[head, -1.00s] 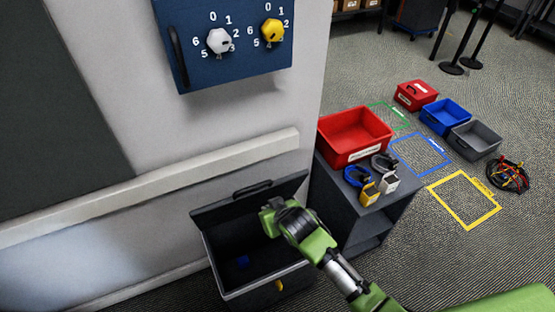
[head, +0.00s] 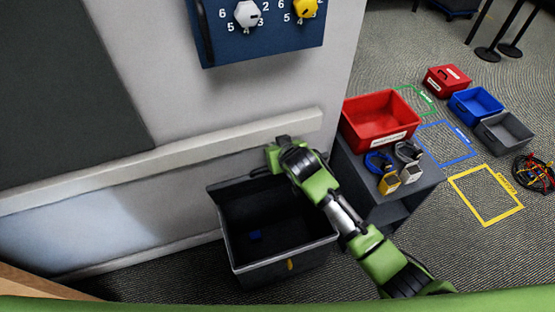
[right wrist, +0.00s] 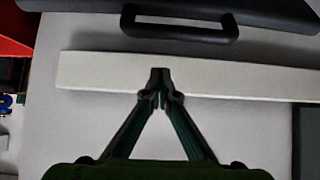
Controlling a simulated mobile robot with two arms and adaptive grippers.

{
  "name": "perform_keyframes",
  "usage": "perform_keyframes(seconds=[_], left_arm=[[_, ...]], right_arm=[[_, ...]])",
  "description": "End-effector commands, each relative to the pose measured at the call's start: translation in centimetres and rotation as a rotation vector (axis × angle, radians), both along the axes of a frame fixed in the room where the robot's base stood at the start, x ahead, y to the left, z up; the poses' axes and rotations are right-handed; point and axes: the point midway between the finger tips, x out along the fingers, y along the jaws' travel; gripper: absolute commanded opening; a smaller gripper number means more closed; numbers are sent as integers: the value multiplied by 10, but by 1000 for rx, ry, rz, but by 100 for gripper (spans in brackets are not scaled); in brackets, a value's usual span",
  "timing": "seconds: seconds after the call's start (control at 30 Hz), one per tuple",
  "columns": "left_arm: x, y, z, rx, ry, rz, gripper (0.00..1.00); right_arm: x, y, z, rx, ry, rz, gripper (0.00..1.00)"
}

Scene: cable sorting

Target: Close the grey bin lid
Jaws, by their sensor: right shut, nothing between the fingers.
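My right gripper (head: 271,152) is above the lid's upper edge, close to the wall rail. In the right wrist view, its fingers (right wrist: 161,76) are shut and empty, over the pale rail. The lid's black handle (right wrist: 180,28) shows at the top of that view, apart from the fingertips. My left gripper is not in view.
The pale rail (head: 160,165) runs along the wall beside the lid. To the right, a dark cabinet (head: 382,200) carries a red bin (head: 381,122) and several coiled cables. Small red, blue and grey bins stand on the floor beyond. A blue panel with knobs (head: 262,38) hangs above.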

Motion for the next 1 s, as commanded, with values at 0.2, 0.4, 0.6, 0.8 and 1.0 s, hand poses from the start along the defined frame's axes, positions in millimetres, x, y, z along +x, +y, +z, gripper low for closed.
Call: perform_keyframes(seconds=[0.2,0.4,0.6,0.8,1.0], left_arm=[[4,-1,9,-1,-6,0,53],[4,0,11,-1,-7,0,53],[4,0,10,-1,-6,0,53],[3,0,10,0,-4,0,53],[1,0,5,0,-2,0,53]], right_arm=[[-17,-6,-17,-3,3,0,0],[-28,-9,-24,0,1,1,0],[-29,-9,-25,0,0,0,0],[-29,-10,-25,0,-1,0,0],[-40,-13,-32,10,-27,-1,0]])
